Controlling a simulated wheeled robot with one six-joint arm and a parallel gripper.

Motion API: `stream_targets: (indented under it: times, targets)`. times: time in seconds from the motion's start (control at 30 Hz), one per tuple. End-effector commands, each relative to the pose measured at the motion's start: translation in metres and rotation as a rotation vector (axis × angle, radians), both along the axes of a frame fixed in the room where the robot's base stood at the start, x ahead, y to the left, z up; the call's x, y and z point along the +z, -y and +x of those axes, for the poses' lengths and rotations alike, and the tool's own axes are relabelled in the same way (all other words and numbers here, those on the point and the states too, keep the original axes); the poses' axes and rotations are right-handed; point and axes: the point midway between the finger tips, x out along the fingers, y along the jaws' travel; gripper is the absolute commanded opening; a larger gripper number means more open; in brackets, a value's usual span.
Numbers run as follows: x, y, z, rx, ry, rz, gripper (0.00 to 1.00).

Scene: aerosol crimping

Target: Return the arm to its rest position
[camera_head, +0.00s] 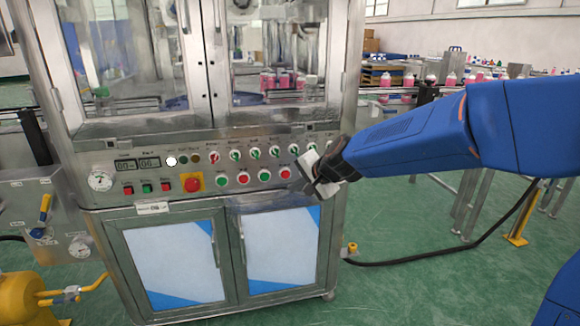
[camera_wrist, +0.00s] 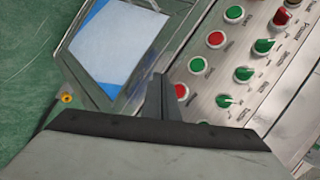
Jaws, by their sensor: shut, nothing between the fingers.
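My blue arm (camera_head: 410,139) reaches in from the right in the head view. My gripper (camera_head: 312,184) is at its end, in front of the right part of the machine's control panel (camera_head: 218,186). In the wrist view my gripper (camera_wrist: 159,82) shows its dark fingers together, shut and empty. Green and red buttons and green switches lie beside and beyond the fingers there. I cannot tell the exact gap between the fingertips and the panel.
The steel crimping machine (camera_head: 205,114) fills the left and middle, with glass doors above and cabinet doors (camera_head: 175,262) below. A conveyor with bottles (camera_head: 450,80) runs behind my arm. A black cable (camera_head: 430,258) lies over the green floor at the right.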

Motion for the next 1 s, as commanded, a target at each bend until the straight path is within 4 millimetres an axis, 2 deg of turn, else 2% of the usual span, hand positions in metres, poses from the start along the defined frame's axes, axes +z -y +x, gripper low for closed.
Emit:
stream_targets:
  times: [0.17,0.43,0.77,1.0]
  targets:
    - [0.015,0.034,-0.031,0.056,0.026,-0.063,0.00]
    - [0.026,0.109,-0.110,0.189,0.058,-0.240,0.00]
    - [0.014,0.195,-0.215,0.322,0.052,-0.480,0.00]
    - [-0.007,0.254,-0.294,0.396,0.009,-0.660,0.00]
